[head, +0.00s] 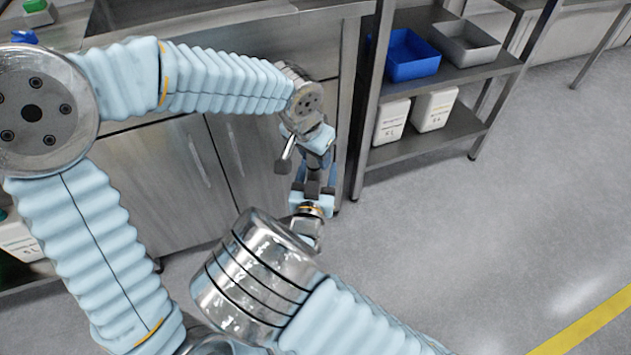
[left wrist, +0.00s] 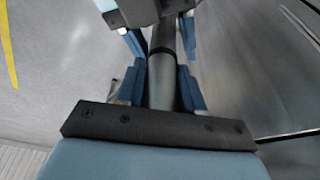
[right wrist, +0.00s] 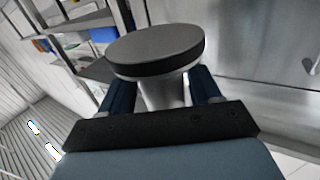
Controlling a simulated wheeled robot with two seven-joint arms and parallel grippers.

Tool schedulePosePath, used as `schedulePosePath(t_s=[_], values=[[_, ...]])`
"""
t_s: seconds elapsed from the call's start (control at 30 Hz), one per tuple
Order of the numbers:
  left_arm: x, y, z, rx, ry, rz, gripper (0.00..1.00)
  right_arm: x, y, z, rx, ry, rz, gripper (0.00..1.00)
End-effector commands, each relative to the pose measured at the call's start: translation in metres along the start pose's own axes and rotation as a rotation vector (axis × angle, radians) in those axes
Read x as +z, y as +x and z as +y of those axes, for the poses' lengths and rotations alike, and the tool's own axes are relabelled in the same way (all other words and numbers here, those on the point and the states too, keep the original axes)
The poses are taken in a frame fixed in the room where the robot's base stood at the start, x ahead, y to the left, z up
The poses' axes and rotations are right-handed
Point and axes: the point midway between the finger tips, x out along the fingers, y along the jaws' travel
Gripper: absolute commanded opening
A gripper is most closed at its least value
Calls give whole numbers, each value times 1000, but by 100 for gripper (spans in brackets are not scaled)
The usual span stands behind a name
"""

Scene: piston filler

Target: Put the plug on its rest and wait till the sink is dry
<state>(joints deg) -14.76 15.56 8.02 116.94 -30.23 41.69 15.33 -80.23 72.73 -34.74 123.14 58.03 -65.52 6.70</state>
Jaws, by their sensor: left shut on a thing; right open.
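The plug shows in the right wrist view as a grey disc (right wrist: 158,48) with a dark rim on a paler stem; the stem stands between the right gripper's fingers (right wrist: 165,95). In the left wrist view a grey rod (left wrist: 163,75) with a dark band, apparently the plug's stem, lies between the left gripper's fingers (left wrist: 163,90). In the head view my left gripper (head: 318,162) is shut on the plug and points down in front of the bench. My right gripper (head: 312,184) is open just below it, facing up. The head view hides much of the plug. I cannot make out its rest.
The metal bench (head: 250,22) with cabinet doors (head: 165,180) stands behind the grippers. A shelf rack (head: 455,75) to the right holds a blue bin (head: 413,58), a grey bin (head: 466,45) and white canisters (head: 392,120). The floor at right is clear, with a yellow line (head: 590,325).

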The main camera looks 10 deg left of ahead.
Motion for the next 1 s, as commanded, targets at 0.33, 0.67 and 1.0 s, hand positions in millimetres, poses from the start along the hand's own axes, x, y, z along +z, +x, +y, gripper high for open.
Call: schedulePosePath(t_s=[0.33, 0.67, 1.0], values=[[-1, -1, 0, 0, 0, 2, 0, 0, 1, 0, 0, 0, 0, 50], [0, 0, -2, -2, -1, 1, 0, 0, 1, 2, 4, -1, -1, 0], [0, 0, -1, -2, -1, -1, 67, -1, 2, 2, 4, 0, 2, 0]])
